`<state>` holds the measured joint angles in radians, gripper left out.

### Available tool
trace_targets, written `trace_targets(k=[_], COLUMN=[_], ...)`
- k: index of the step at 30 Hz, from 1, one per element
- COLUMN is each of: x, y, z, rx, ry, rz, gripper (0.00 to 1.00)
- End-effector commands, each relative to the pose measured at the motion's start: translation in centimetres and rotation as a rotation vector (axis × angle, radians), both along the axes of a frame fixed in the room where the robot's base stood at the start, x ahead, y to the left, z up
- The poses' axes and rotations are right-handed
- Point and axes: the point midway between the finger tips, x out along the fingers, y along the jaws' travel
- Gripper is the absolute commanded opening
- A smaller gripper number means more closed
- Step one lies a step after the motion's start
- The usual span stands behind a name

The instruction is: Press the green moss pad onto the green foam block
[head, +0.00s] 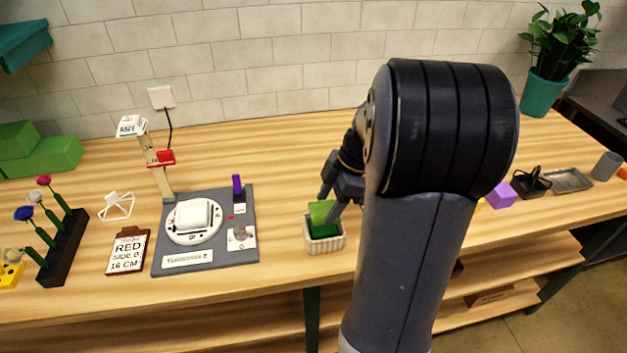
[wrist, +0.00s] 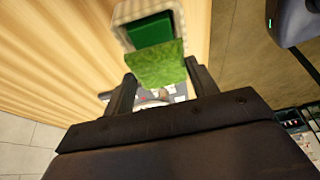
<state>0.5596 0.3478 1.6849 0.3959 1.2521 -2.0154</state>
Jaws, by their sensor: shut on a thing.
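The green moss pad (wrist: 157,66) is a flat, textured light-green piece between the two fingers of my gripper (wrist: 162,86), which is shut on it. In the head view the moss pad (head: 321,209) is tilted, just above a pale ribbed pot (head: 324,245). The darker green foam block (wrist: 150,30) sits inside the pot, and the pad overlaps its near edge in the wrist view. In the head view part of the foam block (head: 323,230) shows below the pad. I cannot tell whether pad and foam touch. My arm hides the bench to the right.
A grey board (head: 245,205) with a white round turntable (head: 194,221) lies left of the pot. A clipboard card (head: 128,252) and a dark flower rack (head: 62,248) stand further left. A purple block (head: 500,195) and a grey tray (head: 567,180) are at right. Bench behind the pot is clear.

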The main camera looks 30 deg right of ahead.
Motion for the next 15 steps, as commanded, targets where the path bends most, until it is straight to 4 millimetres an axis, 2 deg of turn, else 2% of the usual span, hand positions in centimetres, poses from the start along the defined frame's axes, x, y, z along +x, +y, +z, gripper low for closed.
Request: trace_targets(k=[8,15], x=[0.0,0.0], y=[0.0,0.0], z=[-0.6,-2.2], rx=[0.0,0.0], ry=[0.0,0.001], rz=[-0.001,-0.001], gripper=[0.34,0.34])
